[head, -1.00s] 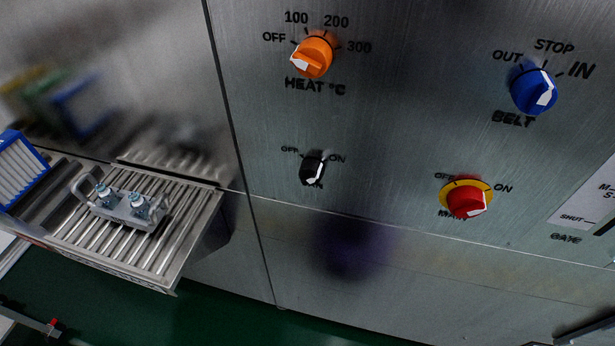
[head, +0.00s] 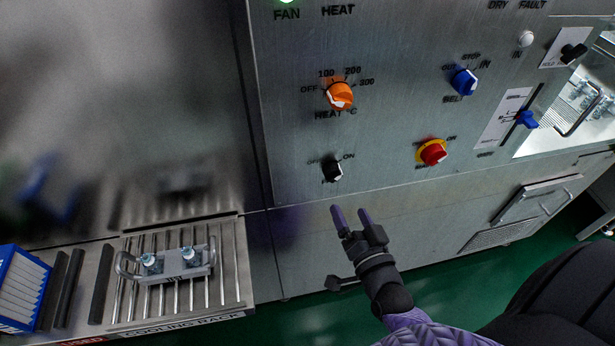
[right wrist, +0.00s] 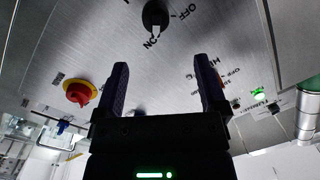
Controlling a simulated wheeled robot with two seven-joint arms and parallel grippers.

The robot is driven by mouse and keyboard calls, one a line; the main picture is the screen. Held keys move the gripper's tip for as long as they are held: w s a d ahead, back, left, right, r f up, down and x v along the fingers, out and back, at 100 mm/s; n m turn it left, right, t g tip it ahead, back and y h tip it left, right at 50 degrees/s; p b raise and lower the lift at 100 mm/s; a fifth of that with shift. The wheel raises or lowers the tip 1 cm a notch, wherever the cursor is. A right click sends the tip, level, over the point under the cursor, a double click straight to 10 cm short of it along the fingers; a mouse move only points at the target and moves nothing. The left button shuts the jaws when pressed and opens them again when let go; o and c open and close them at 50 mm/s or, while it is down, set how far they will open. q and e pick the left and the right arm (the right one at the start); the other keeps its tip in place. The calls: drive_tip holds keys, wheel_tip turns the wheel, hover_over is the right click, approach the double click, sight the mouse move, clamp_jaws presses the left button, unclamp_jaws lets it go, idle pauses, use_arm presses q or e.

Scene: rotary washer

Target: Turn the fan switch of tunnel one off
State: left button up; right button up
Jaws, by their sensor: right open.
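The fan switch is a small black knob (head: 332,168) on the steel panel, below the orange heat knob. OFF is marked at its upper left and ON at its upper right; the label under it is partly hidden. In the right wrist view the black knob (right wrist: 154,13) is at the top, and its white mark lies on the ON side. My right gripper (head: 351,210) is open and empty, below and slightly right of the knob, apart from it. Its two fingers (right wrist: 160,63) point toward the panel. My left gripper is not in view.
The orange heat knob (head: 340,96), blue belt knob (head: 464,82) and red knob on yellow (head: 433,152) are nearby. A blue gate lever (head: 527,120) is farther right. A cooling rack (head: 230,285) bearing a handled metal fixture (head: 168,266) juts out at lower left.

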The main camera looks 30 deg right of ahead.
sight(337, 179)
drive_tip(key=w, duration=0.3)
drive_tip(key=w+d, duration=0.1)
drive_tip(key=w, duration=0.1)
drive_tip(key=w+d+b, duration=0.1)
drive_tip(key=w, duration=0.2)
drive_tip(key=shift+w+f, duration=0.15)
drive_tip(key=shift+w, duration=0.7)
drive_tip(key=shift+c, duration=0.4)
